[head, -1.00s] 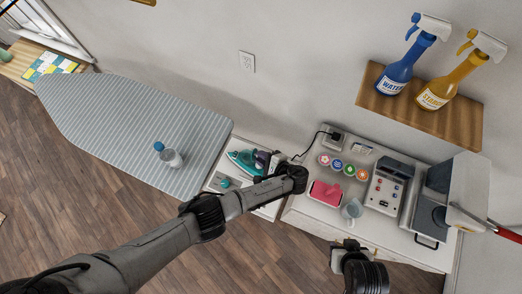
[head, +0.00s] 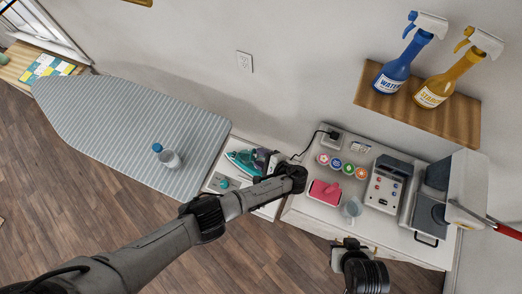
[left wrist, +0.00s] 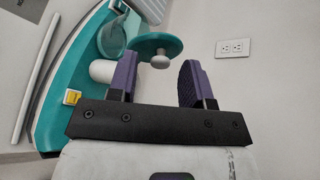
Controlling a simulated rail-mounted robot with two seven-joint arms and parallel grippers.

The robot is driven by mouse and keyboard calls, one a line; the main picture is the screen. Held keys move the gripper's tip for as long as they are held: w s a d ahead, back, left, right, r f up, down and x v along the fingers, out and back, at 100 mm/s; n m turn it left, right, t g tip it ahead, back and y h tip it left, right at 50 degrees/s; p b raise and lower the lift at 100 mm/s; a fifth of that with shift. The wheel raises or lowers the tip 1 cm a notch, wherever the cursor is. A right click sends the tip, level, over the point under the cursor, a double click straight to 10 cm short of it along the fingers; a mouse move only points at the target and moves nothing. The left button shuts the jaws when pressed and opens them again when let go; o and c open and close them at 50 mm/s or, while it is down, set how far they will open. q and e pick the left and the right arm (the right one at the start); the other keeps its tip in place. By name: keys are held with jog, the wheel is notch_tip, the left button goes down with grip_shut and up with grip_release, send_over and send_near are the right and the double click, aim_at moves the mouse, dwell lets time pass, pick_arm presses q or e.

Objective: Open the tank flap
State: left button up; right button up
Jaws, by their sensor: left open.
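The teal and white iron (head: 243,158) sits on the white stand between the ironing board and the cabinet. My left gripper (head: 266,158) is beside its right end in the head view, partly hidden by my own wrist. In the left wrist view the gripper (left wrist: 157,80) is open, with its two purple-padded fingers apart and nothing held. A round teal disc with a pale stub (left wrist: 157,46) shows beyond and between the fingers, beside the teal body; it looks like the tank flap standing out, but I cannot tell for sure. My right gripper (head: 341,258) is low in the head view; its fingers are unclear.
A striped ironing board (head: 110,120) holds a small blue-capped bottle (head: 168,157). The cabinet (head: 300,205) bears a pink item (head: 323,191), a clear jug (head: 352,208) and a machine. Two spray bottles stand on the wall shelf (head: 440,118). A black cord runs behind my left gripper.

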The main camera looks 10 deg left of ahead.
pick_arm(q)
jog(key=b+v, duration=0.1)
jog(key=v, duration=0.6)
jog(key=shift+d, duration=0.25)
jog(key=shift+s, duration=0.1)
